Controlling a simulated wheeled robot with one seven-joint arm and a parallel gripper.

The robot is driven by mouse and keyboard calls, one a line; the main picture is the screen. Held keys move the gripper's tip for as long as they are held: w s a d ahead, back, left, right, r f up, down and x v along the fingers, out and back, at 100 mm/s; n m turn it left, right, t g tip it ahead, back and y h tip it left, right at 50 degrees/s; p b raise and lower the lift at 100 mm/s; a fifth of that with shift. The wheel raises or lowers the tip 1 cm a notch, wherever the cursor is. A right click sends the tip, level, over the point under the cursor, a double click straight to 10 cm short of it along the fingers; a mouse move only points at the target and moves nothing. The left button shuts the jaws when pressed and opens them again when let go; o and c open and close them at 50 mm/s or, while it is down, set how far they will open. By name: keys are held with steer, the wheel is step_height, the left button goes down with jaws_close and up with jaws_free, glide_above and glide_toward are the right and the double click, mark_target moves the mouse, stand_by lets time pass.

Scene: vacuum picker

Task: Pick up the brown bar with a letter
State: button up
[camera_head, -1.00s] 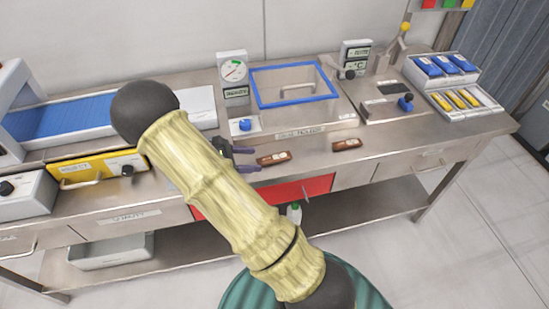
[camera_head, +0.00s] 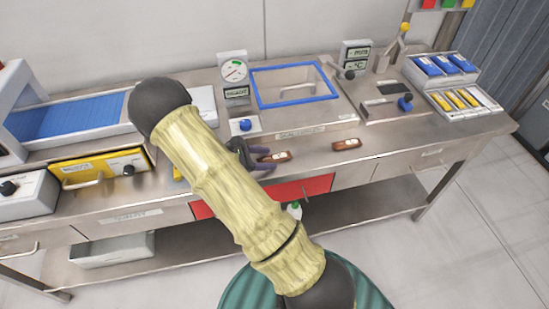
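A brown bar (camera_head: 278,157) with a small pale label lies on the steel worktop near its front edge, in front of the blue-framed chamber. A second brown bar (camera_head: 346,144) with a pale label lies farther right. The labels are too small to read. My gripper (camera_head: 264,157), with dark purple fingers, is at the left end of the first bar. Its fingers look apart, one on the far side and one on the near side of that end. My arm hides part of the gripper. I cannot tell whether the fingers touch the bar.
A blue-framed chamber (camera_head: 293,84) and a round gauge (camera_head: 235,71) stand behind the bars. A blue knob (camera_head: 245,125) is close behind my gripper. A yellow-fronted unit (camera_head: 100,168) is at left, and racks of blue and yellow packs (camera_head: 446,65) at right. Worktop between the bars is clear.

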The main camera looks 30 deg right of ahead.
mark_target(264, 159)
steer(key=c, duration=0.9)
steer(key=shift+o, duration=0.2)
step_height(264, 159, up, 10)
stand_by(0.5)
